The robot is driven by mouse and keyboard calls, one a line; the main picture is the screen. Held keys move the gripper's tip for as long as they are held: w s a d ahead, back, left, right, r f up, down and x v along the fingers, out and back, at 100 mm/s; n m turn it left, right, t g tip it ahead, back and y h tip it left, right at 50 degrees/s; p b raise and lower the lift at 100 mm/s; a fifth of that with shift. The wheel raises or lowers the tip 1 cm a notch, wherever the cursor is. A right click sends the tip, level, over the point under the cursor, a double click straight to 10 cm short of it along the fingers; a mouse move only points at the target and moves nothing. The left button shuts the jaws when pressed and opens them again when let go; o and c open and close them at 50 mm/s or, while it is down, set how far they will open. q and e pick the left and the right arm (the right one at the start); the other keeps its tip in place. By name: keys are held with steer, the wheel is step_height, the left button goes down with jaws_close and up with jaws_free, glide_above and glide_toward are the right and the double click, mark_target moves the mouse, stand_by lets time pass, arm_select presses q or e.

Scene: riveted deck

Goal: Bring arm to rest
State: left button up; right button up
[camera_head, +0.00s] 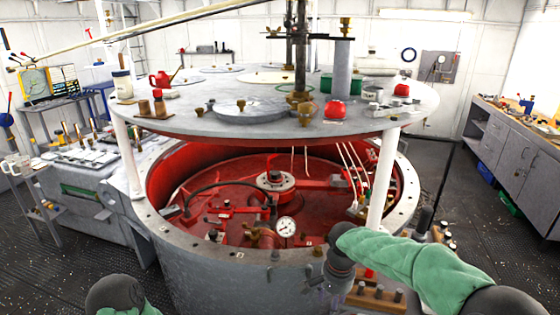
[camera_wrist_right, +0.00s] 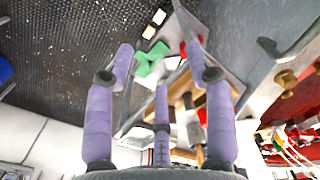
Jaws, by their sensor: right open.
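My right arm, in a green sleeve, reaches in from the right in the head view. Its wrist is bent downward beside the front rim of the large grey drum (camera_head: 215,285), and the gripper (camera_head: 316,282) is small and partly hard to make out there. In the right wrist view the three purple fingers of my right gripper (camera_wrist_right: 160,62) are spread, with nothing held between them. Of my left arm only a dark joint and a bit of green sleeve show at the bottom left of the head view. My left gripper is out of frame.
A wooden rack (camera_head: 376,296) stands close by the right wrist. A pressure gauge (camera_head: 286,226) sits inside the front rim.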

steer(key=s+a+f+n+y, duration=0.15)
steer(key=s+f, duration=0.25)
steer(key=f, duration=0.5)
steer(key=s+a+f+n+y, duration=0.15)
steer(key=s+f, duration=0.25)
steer(key=f, duration=0.5)
steer(key=s+a+f+n+y, duration=0.1)
steer(key=s+a+f, duration=0.1)
steer(key=s+f, duration=0.5)
steer(key=s+f+n, duration=0.1)
steer(key=s+f, duration=0.5)
steer(key=s, duration=0.1)
steer(key=shift+d+f, duration=0.25)
steer(key=shift+d, duration=0.1)
steer(key=shift+s, duration=0.1)
